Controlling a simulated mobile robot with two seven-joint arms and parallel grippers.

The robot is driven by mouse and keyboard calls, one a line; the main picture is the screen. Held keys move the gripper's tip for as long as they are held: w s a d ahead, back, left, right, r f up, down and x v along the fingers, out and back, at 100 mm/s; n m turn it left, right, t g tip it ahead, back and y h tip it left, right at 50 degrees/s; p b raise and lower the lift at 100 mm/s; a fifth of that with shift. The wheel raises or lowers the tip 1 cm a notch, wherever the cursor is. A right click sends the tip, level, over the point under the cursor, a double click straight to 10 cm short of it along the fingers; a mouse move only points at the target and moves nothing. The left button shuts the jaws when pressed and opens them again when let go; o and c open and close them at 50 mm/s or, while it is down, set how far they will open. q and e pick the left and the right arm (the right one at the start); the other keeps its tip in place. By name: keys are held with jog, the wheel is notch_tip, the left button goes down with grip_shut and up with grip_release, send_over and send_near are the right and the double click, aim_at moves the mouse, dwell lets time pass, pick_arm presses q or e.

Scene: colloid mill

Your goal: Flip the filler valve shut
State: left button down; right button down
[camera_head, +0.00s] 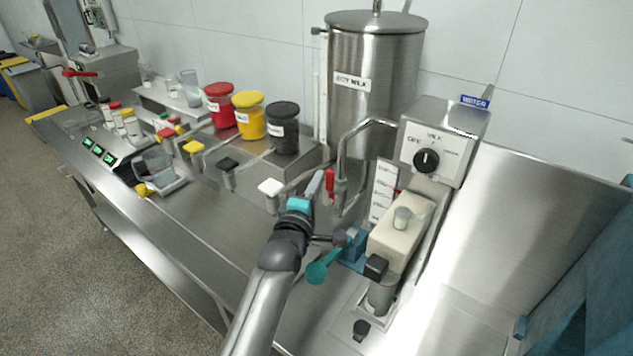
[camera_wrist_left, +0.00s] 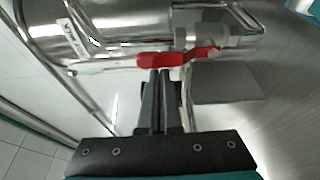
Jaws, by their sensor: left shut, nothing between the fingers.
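The filler valve has a red handle (camera_head: 330,186), which hangs roughly upright beside the steel outlet under the curved pipe (camera_head: 345,150). In the left wrist view, the red handle (camera_wrist_left: 176,57) lies across the picture just beyond my fingertips. My left gripper (camera_head: 318,178) is shut and empty, close to the left of the handle in the head view. In the wrist view, its two fingers (camera_wrist_left: 160,78) are together, with their tips at the handle's edge. I cannot tell whether they touch it. My right gripper is not in view.
A steel tank (camera_head: 372,95) stands behind the valve. A control box with a black knob (camera_head: 426,160) is to the right, above a cream-coloured unit (camera_head: 397,235). A teal scoop (camera_head: 318,272) is near my left wrist. Red, yellow and black jars (camera_head: 282,135) stand to the left.

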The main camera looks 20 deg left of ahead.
pick_arm(q)
jog(key=shift+s+d+m, duration=0.15)
jog(key=shift+d+m, duration=0.2)
jog(key=shift+m, duration=0.25)
jog(key=m, duration=0.1)
jog(key=d+m+t+b, duration=0.1)
jog(key=m, duration=0.1)
jog(key=shift+s+d, duration=0.25)
jog(key=shift+d, duration=0.05)
jog(key=s+d+f+m+t+h+b, duration=0.2)
jog(key=d+f+m+h+b, duration=0.2)
jog(key=m, duration=0.7)
jog(key=shift+d+f+m+b, duration=0.3)
jog(key=shift+d+f+b, duration=0.15)
jog(key=shift+d+b, duration=0.2)
jog(key=shift+f, duration=0.15)
notch_tip(320, 180, up, 4)
jog(key=p, duration=0.3)
jog(key=v, duration=0.3)
jog(key=a+v, duration=0.1)
jog(key=v, duration=0.6)
jog(key=shift+w+a+f, duration=0.1)
jog(key=shift+w+a, duration=0.05)
jog(key=shift+w, duration=0.1)
